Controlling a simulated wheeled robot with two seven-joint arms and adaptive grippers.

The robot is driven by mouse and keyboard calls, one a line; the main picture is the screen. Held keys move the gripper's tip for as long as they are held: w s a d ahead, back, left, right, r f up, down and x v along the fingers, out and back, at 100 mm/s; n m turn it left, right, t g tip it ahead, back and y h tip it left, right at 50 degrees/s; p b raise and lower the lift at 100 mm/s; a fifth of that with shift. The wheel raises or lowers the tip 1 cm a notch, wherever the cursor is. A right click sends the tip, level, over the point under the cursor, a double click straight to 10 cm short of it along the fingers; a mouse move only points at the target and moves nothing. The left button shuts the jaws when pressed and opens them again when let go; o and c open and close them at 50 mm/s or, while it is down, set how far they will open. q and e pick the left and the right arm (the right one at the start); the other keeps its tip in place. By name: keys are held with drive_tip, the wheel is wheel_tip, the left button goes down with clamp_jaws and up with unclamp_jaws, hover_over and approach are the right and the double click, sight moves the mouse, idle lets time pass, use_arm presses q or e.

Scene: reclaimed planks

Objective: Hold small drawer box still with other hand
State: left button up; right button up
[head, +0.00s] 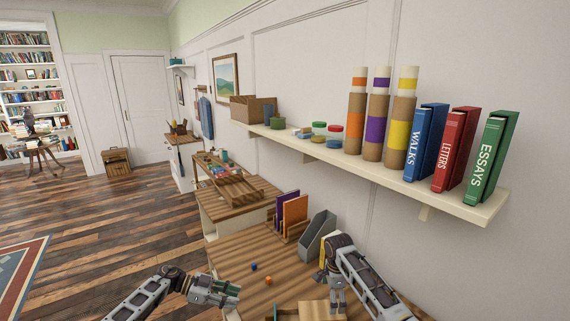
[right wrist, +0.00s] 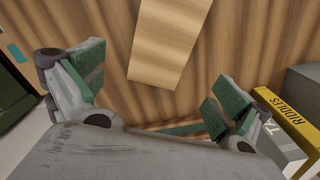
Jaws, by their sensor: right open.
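A pale wooden piece with a green part, likely the small drawer box (head: 286,313), shows at the bottom edge of the head view, mostly cut off. In the right wrist view a pale wooden panel (right wrist: 168,42) lies beyond my fingers; I cannot tell if it is part of that box. My right gripper (head: 337,304) points down at the desk beside the pale piece. Its green-padded fingers are apart, with nothing gripped between them, in the right wrist view (right wrist: 155,95). My left gripper (head: 232,294) is over the desk's left side; its finger gap is unclear.
On the desk (head: 235,260) lie a blue ball (head: 254,267) and an orange ball (head: 268,280). A grey file holder (head: 317,236) and upright folders (head: 294,214) stand behind. A yellow book (right wrist: 290,120) is close to my right fingers. A wall shelf (head: 385,167) overhangs the right.

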wheel_tip(320, 180, up, 7)
drive_tip(key=shift+r, duration=0.15)
drive_tip(key=shift+s, duration=0.1)
idle(0.6)
